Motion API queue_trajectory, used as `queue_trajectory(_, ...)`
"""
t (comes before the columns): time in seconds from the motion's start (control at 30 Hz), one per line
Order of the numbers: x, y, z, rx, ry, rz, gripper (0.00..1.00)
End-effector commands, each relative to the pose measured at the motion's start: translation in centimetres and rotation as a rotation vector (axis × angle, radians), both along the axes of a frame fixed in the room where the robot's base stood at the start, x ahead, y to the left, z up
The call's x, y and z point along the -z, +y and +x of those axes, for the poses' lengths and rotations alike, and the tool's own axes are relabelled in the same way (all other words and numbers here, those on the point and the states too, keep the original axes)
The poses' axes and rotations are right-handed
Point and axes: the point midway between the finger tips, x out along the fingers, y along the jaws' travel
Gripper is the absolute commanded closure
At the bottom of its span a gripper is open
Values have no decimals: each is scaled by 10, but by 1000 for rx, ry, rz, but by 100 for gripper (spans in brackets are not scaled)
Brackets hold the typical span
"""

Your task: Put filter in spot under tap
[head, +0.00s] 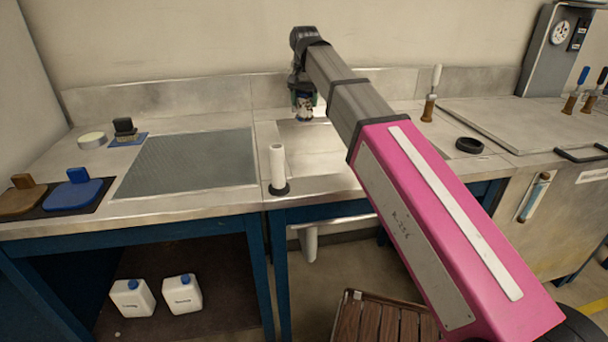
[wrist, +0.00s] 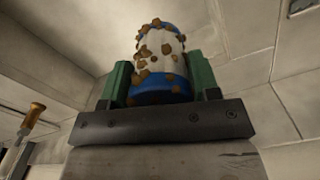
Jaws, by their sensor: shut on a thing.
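My gripper (head: 303,96) is over the back of the bench's middle section, by the recessed basin (head: 318,150). In the wrist view its green fingers are shut on a dirty filter (wrist: 160,62), white with blue ends and brown flecks. In the head view the held filter (head: 305,112) is small and partly hidden. A clean white cylinder (head: 277,163), perhaps another filter, stands upright in a dark ring at the basin's front left corner. I cannot make out a tap; my arm covers part of the basin.
A black ring (head: 469,145) lies on the right counter near a brown-handled tool (head: 430,100). A grey mesh panel (head: 190,162) is set in the left counter. Blue (head: 78,190) and brown (head: 22,198) handled blocks lie at far left.

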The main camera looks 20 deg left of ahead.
Motion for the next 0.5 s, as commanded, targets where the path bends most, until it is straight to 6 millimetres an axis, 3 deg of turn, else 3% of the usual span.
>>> queue_trajectory(0.5, 94, -1, -1, 0, 2, -1, 76)
